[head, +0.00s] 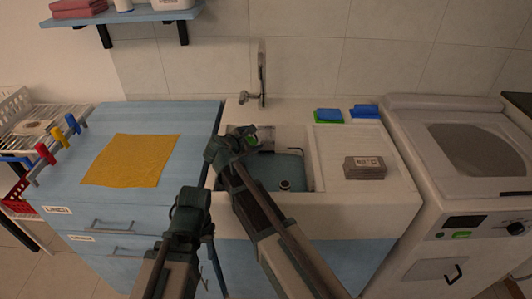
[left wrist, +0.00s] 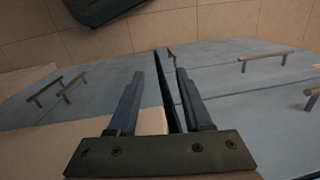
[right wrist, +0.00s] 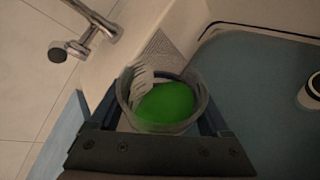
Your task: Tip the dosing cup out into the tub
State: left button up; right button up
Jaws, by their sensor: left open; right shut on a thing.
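The dosing cup (right wrist: 127,98) is clear and round, with a bright green content inside. The cup looks roughly upright. The blue-grey tub (head: 283,168) is set in the sink, to the right of the cup; its floor and a round drain-like fitting show in the right wrist view (right wrist: 265,85). My left gripper (head: 193,198) is open and empty, in front of the blue cabinet.
A tap (head: 250,97) stands behind the sink, close to the right gripper. A grey-brown box (head: 364,168) and sponges (head: 328,116) lie on the right counter. A yellow cloth (head: 132,160) lies on the blue worktop. A washing machine (head: 440,110) stands at right.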

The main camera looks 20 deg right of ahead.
aim_at(258, 132)
jog(key=shift+d+r+m+t+y, duration=0.1)
jog(key=shift+r+m+t+y, duration=0.45)
jog(key=shift+m, duration=0.4)
jog(key=shift+r+m+t+y, duration=0.35)
jog(key=shift+r+m+t, duration=0.3)
jog(key=shift+m+t, duration=0.25)
dwell(2.4)
jog(key=shift+s+d+r+m+t, duration=0.35)
jog(key=shift+s+d+m, duration=0.1)
jog(key=shift+s+m, duration=0.15)
dwell(0.8)
jog(key=shift+s+d+r+m+t+y+b, duration=0.1)
jog(key=shift+d+r+m+t+y+b, duration=0.1)
jog(key=shift+r+m+t+y+b, duration=0.45)
dwell(1.3)
jog(key=shift+f+h+p, duration=0.2)
jog(key=shift+h+p, duration=0.1)
jog(key=shift+h, duration=0.05)
jog(key=shift+w+a+f+n+g+p, duration=0.45)
jog(key=shift+w+a+n+g+p, duration=0.1)
jog(key=shift+n+g, duration=0.3)
jog(key=shift+f, duration=0.2)
